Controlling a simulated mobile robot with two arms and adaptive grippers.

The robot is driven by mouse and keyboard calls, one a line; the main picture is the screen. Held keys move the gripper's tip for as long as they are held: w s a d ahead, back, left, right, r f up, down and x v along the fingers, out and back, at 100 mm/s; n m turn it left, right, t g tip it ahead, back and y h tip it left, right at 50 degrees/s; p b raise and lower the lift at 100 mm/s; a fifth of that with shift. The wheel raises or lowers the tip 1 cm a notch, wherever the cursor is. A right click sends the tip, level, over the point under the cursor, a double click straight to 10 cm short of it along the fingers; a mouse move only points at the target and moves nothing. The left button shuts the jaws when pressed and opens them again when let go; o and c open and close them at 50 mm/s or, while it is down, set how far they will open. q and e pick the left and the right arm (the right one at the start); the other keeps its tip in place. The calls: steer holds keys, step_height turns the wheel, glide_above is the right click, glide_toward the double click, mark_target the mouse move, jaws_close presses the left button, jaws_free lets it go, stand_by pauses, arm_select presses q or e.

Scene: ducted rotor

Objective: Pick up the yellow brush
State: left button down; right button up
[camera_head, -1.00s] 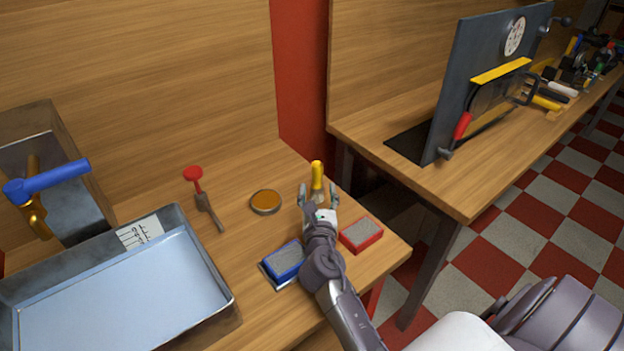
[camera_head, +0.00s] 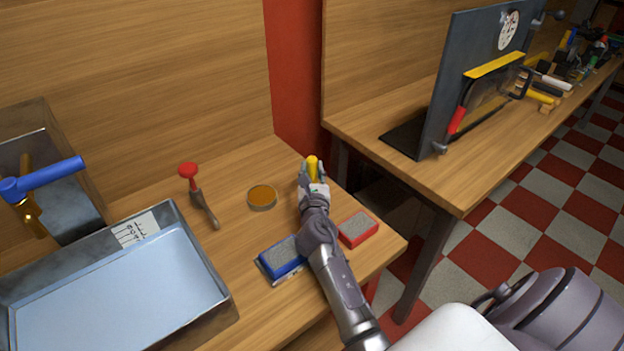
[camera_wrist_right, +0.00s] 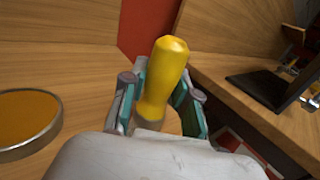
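The yellow brush (camera_head: 312,165) stands upright near the far right corner of the near bench. Its yellow handle (camera_wrist_right: 161,78) rises between the fingers of my right gripper (camera_wrist_right: 160,98) in the right wrist view. My right gripper (camera_head: 312,178) is around the brush from the near side. Its fingers are open, one on each side of the handle, with a small gap showing on the right. The lower part of the brush is hidden behind the hand. My left gripper is not in view.
A round amber tin (camera_head: 262,197) lies left of the gripper. A blue block (camera_head: 281,257) and a red block (camera_head: 357,229) flank my right forearm. A red-handled tool (camera_head: 199,196) and a metal tray (camera_head: 205,270) are further left. A gap separates the second bench (camera_head: 450,190).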

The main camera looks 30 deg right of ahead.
mark_target(316, 159)
jaws_close()
steer(key=shift+r+p, duration=0.4)
steer(key=shift+r, duration=0.2)
steer(key=r, duration=0.1)
steer(key=r+p, duration=0.1)
steer(key=s+r+p, duration=0.1)
steer(key=shift+d+r, duration=0.25)
steer(key=shift+r, duration=0.15)
steer(key=s+d+r+p, duration=0.2)
steer(key=s+d+r, duration=0.3)
steer(key=s, duration=0.4)
steer(key=shift+s+r, duration=0.2)
steer(key=shift+r, duration=0.3)
